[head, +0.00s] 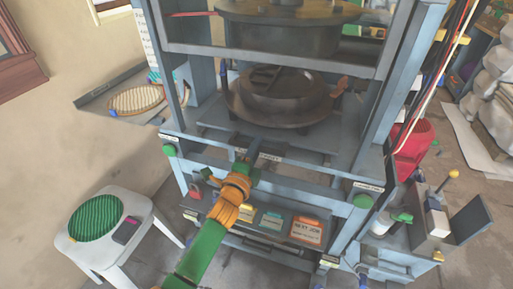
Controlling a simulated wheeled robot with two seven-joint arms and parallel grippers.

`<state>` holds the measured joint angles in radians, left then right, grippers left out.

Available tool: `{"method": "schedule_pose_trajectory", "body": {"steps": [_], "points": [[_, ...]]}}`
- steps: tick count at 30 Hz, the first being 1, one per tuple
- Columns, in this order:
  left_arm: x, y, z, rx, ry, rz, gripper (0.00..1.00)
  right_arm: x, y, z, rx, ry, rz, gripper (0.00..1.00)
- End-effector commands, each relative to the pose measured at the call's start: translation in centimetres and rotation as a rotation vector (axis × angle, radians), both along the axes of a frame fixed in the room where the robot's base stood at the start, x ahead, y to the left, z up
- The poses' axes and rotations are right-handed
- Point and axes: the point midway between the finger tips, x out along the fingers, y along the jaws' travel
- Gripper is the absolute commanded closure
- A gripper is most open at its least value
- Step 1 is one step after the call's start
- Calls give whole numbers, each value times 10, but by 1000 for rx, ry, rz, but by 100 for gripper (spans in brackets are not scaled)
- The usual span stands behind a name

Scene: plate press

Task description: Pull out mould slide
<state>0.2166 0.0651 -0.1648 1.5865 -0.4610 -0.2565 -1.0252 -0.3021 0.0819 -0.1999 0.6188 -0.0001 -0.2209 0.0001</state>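The press (400,60) is a tall blue-grey frame in the middle of the head view. A dark round mould (285,95) sits inside it on a flat grey plate (215,117), which looks like the mould slide. A labelled front bar (300,165) runs below the plate. My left gripper (252,148), on the green and orange arm, reaches the middle of this front edge. Its fingertips are small and overlap the bar, so I cannot tell whether they grip anything. My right gripper does not show.
A white stool (85,255) with a green ribbed disc (95,217) and a dark device (126,230) stands at left. Labelled cards (306,229) lie on the press's lower shelf. A bench with bottles (383,222) and a red container (413,148) are at right.

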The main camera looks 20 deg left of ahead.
Motion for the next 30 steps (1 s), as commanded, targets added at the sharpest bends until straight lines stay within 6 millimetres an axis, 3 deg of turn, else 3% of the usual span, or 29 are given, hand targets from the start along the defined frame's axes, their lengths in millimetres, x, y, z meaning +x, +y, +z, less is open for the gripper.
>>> {"method": "schedule_pose_trajectory", "body": {"steps": [5, 9, 30], "points": [[0, 0, 0, -1, 0, 0, 70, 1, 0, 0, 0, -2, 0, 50], [0, 0, 0, -1, 0, 0, 100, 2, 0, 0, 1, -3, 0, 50], [0, 0, 0, -1, -1, 0, 100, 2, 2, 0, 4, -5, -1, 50]]}}
